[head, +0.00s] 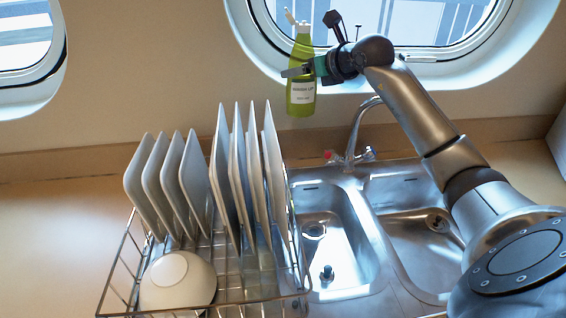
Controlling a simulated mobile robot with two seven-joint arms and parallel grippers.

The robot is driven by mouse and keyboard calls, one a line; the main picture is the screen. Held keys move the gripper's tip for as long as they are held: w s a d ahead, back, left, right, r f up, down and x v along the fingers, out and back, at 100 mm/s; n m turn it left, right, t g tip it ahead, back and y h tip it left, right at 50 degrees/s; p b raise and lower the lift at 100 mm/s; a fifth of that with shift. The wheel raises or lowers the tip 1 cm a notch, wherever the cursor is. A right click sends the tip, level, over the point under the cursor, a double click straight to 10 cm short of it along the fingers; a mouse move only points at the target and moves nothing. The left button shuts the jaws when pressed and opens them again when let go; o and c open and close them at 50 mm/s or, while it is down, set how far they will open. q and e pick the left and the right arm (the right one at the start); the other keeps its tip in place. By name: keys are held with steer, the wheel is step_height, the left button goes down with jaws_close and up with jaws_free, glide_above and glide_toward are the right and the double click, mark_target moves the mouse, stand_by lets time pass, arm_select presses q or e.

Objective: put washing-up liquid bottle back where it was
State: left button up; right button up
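The washing-up liquid bottle (301,98) is green with a white label and a pale flip cap, which looks open. It is upright in front of the lower left rim of the larger porthole, and its base shows against the wall with no support visible under it. My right gripper (298,70) reaches it from the right, with a grey finger across the bottle's front above the label. It looks shut on the bottle; the far finger is hidden. My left gripper is not in view.
A wire dish rack (130,262) with several upright plates and a white bowl (178,281) stands at the front left. A double steel sink (352,200) with a tap (352,135) lies below my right arm. The counter (60,215) left of the rack is clear.

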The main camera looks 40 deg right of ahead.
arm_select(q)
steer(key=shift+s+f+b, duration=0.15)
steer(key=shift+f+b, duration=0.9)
arm_select(e)
step_height(320, 180, down, 20)
steer(key=shift+w+r, duration=0.15)
steer(key=shift+w, duration=0.1)
steer(key=o, duration=1.6)
steer(key=shift+f, duration=0.3)
steer(key=shift+c, duration=0.2)
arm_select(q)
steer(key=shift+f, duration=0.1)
arm_select(e)
steer(key=shift+r, duration=0.1)
